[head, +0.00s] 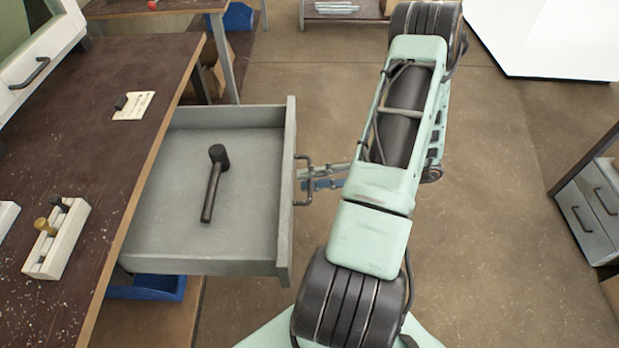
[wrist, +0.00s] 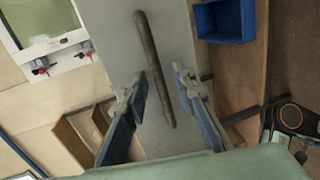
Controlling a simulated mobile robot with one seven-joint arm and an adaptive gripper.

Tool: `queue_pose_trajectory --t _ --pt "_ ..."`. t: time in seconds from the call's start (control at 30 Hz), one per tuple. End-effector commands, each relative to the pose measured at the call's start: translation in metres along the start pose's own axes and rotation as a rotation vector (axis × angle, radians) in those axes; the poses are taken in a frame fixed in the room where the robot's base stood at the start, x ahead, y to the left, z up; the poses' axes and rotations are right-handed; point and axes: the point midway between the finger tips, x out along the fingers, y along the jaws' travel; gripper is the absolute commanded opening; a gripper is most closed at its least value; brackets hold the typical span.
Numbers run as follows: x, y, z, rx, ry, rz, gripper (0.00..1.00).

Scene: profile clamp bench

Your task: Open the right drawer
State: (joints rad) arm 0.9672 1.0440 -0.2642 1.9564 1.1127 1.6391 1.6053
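A grey drawer (head: 284,215) stands pulled well out from under the dark bench on the left, its inside open to view. Its dark bar handle (head: 304,190) is on the front panel, facing right. My gripper (head: 318,178) is at the handle. In the wrist view, my gripper (wrist: 160,85) has its two blue-padded fingers apart, one on each side of the handle (wrist: 152,58), with gaps showing between bar and fingers. The grey drawer front (wrist: 185,40) lies behind the bar. Whether this is the right drawer of several cannot be told.
A black mallet (head: 214,180) lies in the drawer. The bench top (head: 110,165) holds a pale block with pegs (head: 57,238) and a card (head: 134,105). A blue bin (head: 150,288) is below the drawer. Grey drawers (head: 590,215) stand far right; open floor lies between.

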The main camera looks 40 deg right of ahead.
Motion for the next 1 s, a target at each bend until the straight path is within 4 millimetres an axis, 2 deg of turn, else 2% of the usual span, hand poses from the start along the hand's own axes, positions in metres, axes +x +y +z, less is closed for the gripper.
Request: queue_pose_trajectory --t 0.17,0.4,0.53,0.7,1.0 --pt "-0.028 -0.001 0.001 -0.002 -0.004 -0.003 0.25" --pt "-0.080 -0.001 0.001 -0.002 -0.003 -0.003 0.25" --pt "-0.101 -0.001 0.000 0.000 -0.003 -0.002 0.25" --pt "-0.115 0.000 0.000 0.000 -0.002 -0.001 0.25" --pt "-0.117 0.000 0.000 0.000 -0.001 0.000 0.25"
